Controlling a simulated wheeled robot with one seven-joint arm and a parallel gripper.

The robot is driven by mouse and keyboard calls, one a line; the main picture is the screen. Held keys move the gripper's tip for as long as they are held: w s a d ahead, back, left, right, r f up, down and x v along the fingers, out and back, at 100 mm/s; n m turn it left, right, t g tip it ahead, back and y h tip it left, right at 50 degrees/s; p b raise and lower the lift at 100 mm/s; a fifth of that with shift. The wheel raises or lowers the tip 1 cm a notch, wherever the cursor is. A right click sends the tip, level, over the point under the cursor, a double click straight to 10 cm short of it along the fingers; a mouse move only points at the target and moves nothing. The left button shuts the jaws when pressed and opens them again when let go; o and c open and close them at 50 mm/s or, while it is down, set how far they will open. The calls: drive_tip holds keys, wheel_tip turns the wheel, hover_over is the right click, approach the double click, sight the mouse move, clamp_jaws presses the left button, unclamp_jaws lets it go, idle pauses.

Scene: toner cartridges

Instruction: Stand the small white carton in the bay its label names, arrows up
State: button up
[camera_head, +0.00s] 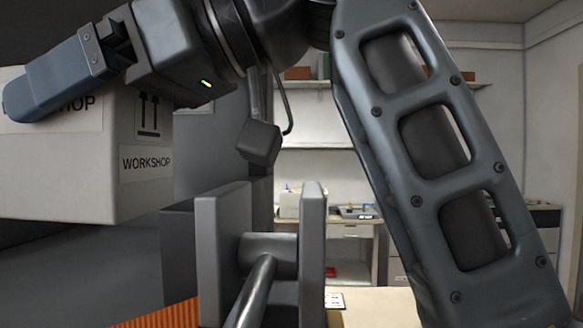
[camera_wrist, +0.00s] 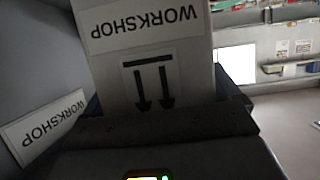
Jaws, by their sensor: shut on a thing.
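The white carton (camera_head: 75,175) is at the left of the head view, upright, with its two arrows pointing up and a WORKSHOP label on its side. A second label on its front is partly hidden by my gripper's finger. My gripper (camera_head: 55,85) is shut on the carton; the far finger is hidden. In the wrist view the carton (camera_wrist: 193,72) appears inverted, with its label and arrows upside down. Another WORKSHOP label (camera_wrist: 42,128) shows there on a grey surface at the left; I cannot tell whether that surface is a bay wall.
A dark grey surface (camera_head: 90,265) lies below the carton; I cannot tell whether they touch. A grey panel (camera_head: 208,150) stands to the carton's right. An orange ribbed thing (camera_head: 165,316) is at the bottom edge. A desk and shelves stand farther back.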

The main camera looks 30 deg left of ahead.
drive_tip(key=shift+w+a+f+p, duration=0.4)
drive_tip(key=shift+w+f, duration=0.25)
drive_tip(key=shift+f, duration=0.5)
drive_tip(key=shift+w+a+f+p, duration=0.35)
drive_tip(key=shift+w+f, duration=0.35)
drive_tip(key=shift+f, duration=0.5)
drive_tip(key=shift+w+a+f+p, duration=0.4)
drive_tip(key=shift+w+f, duration=0.25)
drive_tip(key=shift+f, duration=0.5)
drive_tip(key=shift+f, duration=0.1)
drive_tip(key=o, duration=1.2)
drive_tip(key=b+v, duration=0.2)
drive_tip(key=v, duration=1)
